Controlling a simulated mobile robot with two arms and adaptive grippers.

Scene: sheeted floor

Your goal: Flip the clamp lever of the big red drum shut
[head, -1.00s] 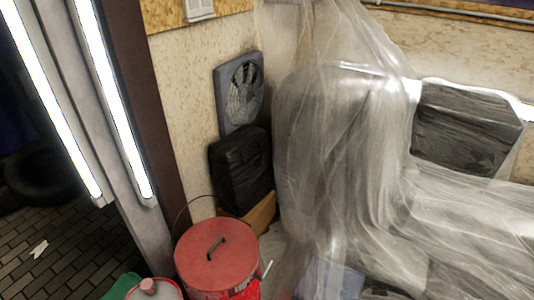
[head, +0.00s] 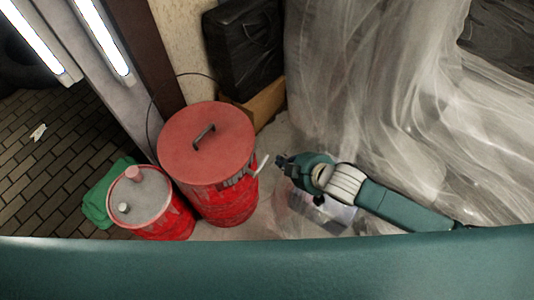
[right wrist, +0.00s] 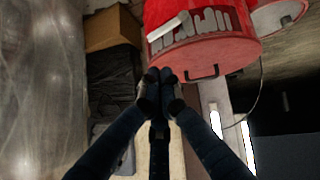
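The big red drum (head: 222,205) stands on the floor with its red lid (head: 182,150) on top and a dark handle on the lid. Its pale clamp lever (head: 261,164) sticks out from the drum's right side, just under the lid rim. My right gripper (head: 281,160) is just right of the lever, apparently apart from it. In the right wrist view the lever (right wrist: 168,27) lies beyond the fingertips, beside pale upright marks on the red drum (right wrist: 225,18). The right gripper's fingertips (right wrist: 160,75) are together with nothing between them. My left gripper is not in view.
A smaller red drum (head: 170,222) with a grey top stands left of the big one, beside a green thing (head: 98,203). A cardboard box (head: 265,108) and a black wrapped bundle (head: 243,50) stand behind. Clear plastic sheeting (head: 370,90) covers the right side.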

